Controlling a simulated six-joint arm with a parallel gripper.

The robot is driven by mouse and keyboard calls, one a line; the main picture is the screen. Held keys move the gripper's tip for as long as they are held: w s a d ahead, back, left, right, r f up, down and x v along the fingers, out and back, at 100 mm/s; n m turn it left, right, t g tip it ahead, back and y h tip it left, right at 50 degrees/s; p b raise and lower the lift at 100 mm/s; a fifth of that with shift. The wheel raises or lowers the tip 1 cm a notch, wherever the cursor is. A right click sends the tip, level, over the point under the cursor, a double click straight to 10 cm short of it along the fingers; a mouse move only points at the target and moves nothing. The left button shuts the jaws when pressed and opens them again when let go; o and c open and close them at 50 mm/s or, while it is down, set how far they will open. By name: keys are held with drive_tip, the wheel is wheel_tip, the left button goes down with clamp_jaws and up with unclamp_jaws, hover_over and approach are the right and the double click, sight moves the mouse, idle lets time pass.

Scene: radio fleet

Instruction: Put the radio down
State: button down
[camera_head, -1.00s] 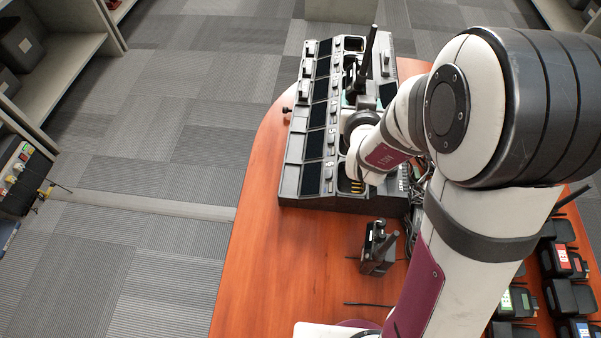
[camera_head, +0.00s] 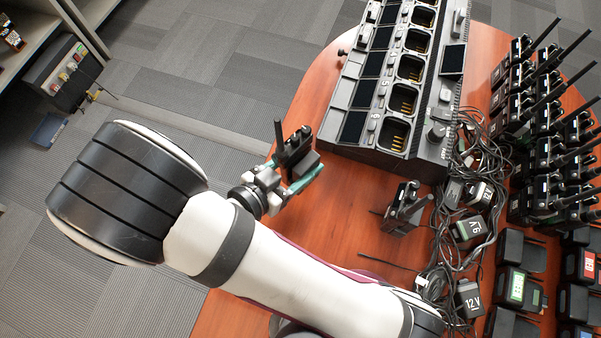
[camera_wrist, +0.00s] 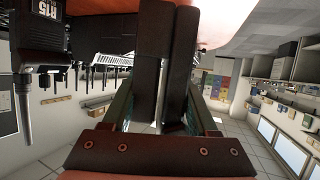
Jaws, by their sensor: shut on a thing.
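My gripper (camera_head: 293,172) has teal fingers shut on a black radio (camera_head: 295,148), near the left edge of the wooden table (camera_head: 345,215). The radio's antenna points up in the head view. Its dark body also fills the middle of the wrist view (camera_wrist: 150,60), between the fingers. I cannot tell whether its base touches the table. A second black radio (camera_head: 404,208) stands on the table to the right of my gripper. A radio labelled R15 shows upside down at the left of the wrist view (camera_wrist: 40,38).
A multi-bay charger (camera_head: 375,150) with several empty slots stands behind and to the right. Tangled cables and power adapters (camera_head: 467,230) lie right of the second radio. Several radios (camera_head: 545,120) stand in rows at the right. Bare tabletop lies between my gripper and the second radio.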

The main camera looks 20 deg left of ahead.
wheel_tip(320, 180, down, 5)
drive_tip(key=shift+r, duration=0.1)
drive_tip(key=shift+c, duration=0.8)
unclamp_jaws()
drive_tip(key=v, duration=1.2)
drive_tip(key=shift+w+r, duration=0.1)
